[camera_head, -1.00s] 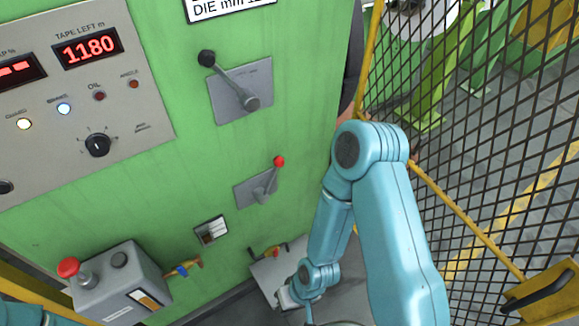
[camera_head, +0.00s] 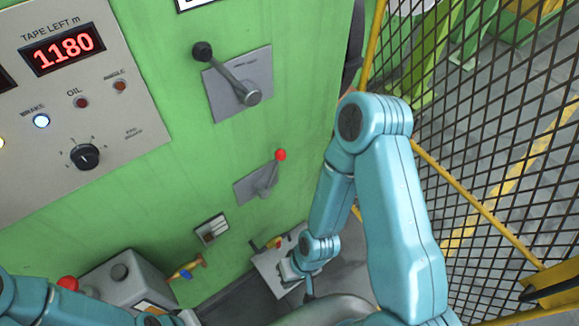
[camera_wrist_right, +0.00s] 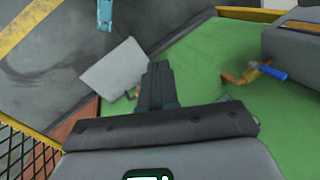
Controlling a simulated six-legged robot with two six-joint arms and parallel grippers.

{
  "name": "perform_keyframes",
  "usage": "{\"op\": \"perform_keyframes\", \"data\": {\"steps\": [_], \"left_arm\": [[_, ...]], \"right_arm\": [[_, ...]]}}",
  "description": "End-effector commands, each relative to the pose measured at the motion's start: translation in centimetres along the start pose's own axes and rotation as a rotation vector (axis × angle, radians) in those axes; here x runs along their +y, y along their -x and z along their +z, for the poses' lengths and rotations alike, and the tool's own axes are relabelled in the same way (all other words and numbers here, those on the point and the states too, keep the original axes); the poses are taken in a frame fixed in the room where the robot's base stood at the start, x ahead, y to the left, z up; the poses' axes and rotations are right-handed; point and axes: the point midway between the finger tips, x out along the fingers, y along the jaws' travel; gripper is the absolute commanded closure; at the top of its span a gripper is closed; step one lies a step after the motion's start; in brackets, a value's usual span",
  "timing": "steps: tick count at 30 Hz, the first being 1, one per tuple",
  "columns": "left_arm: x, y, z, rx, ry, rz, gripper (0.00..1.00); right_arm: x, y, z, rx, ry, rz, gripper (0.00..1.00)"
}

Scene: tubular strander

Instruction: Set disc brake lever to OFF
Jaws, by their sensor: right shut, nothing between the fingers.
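Two levers stand on the green cabinet in the head view, and I cannot read which is the disc brake lever. One has a red knob (camera_head: 281,155) on a small grey plate, its arm tilted up to the right. The other has a black knob (camera_head: 202,51) on a larger grey plate, its arm slanting up to the left. My right gripper (camera_head: 309,287) is low, below the red-knobbed lever and apart from it. Its fingers (camera_wrist_right: 160,72) are shut and empty in the wrist view. My left arm shows at lower left, its gripper out of view.
A control panel (camera_head: 125,125) with a 1180 display and a dial is at left. A grey box with a red button (camera_head: 68,284) is below. A blue-handled valve (camera_head: 188,270) and a grey plate (camera_head: 268,270) sit low. A mesh fence (camera_head: 480,150) stands right.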

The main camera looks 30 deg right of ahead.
Motion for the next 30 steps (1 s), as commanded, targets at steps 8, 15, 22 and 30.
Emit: {"op": "perform_keyframes", "data": {"steps": [8,15,22,30], "left_arm": [[-4.3,-12.0,-0.2,-0.001,0.000,0.000,1.00],[-8.3,-23.0,-0.4,-0.001,0.000,0.000,1.00],[-10.5,-29.1,-0.5,-0.001,0.000,0.000,1.00],[-10.8,-30.1,-0.6,0.000,0.000,0.000,1.00]], "right_arm": [[6.5,-6.1,-2.1,-0.187,-0.456,-0.093,1.00],[6.5,-2.5,-12.5,-0.113,-0.805,-0.783,1.00],[10.3,9.3,-19.6,0.262,-0.712,-1.376,1.00],[12.0,14.8,-20.0,0.427,-0.614,-1.546,1.00]]}}
